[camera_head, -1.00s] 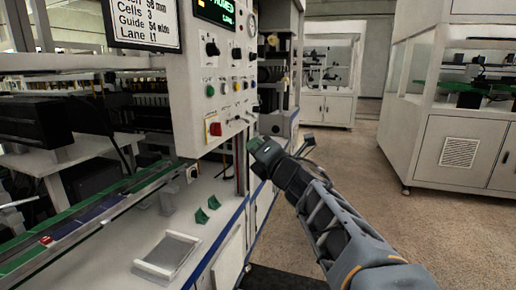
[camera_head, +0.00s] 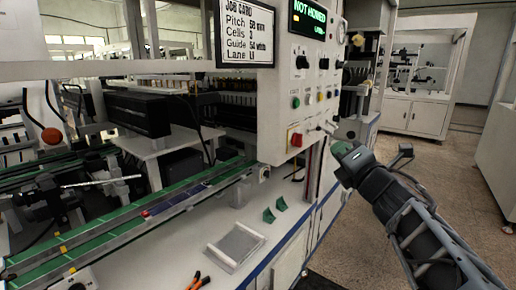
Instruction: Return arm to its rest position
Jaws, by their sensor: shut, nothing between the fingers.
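My arm reaches in from the lower right of the head view. Its end, my gripper (camera_head: 343,150), is beside the right edge of the machine's control panel (camera_head: 292,110). The gripper is small and partly turned away, with its fingers hard to make out; it appears shut and empty. I cannot tell whether it touches the panel or cabinet edge behind it. The arm is stretched out, not folded.
Orange-handled tools (camera_head: 198,282) lie at the front. A display (camera_head: 308,18) reads "NOT HOMED". Brown floor (camera_head: 440,165) is open at right.

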